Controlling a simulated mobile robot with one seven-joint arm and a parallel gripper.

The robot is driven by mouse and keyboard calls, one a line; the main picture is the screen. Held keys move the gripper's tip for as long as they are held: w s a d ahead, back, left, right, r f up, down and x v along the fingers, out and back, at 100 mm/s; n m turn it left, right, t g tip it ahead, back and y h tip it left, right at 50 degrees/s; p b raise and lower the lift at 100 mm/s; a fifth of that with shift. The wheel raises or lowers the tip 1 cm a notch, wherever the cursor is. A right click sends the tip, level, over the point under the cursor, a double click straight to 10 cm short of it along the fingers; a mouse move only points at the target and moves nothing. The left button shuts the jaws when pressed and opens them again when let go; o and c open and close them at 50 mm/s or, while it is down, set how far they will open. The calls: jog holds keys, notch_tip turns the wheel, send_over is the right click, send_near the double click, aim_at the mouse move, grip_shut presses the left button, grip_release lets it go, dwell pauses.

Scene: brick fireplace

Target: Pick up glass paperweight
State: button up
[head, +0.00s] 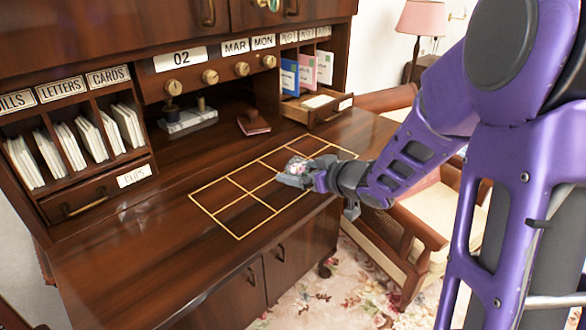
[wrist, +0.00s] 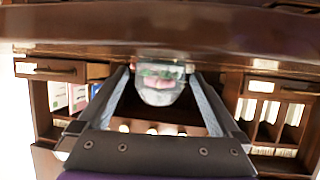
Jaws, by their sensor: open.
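The glass paperweight (head: 297,164) is a small clear lump with pinkish colour inside, on the desk's gold-lined grid. In the wrist view the paperweight (wrist: 160,82) shows between the tips of my two fingers, with a greenish patch and a pink patch. My gripper (head: 292,174) is low over the desk at the paperweight and partly hides it in the head view. In the wrist view my gripper (wrist: 160,78) is open, with one finger on each side of the paperweight. I cannot tell whether either finger touches it.
The gold grid (head: 241,207) is otherwise bare on the wooden desk (head: 120,255). A dark red notebook (head: 253,124) and a pen stand (head: 188,121) lie behind. An open drawer (head: 318,106) juts out at the back right. An armchair (head: 410,225) stands beside the desk.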

jog(key=shift+r, duration=0.1)
grip_shut()
dwell(0.3)
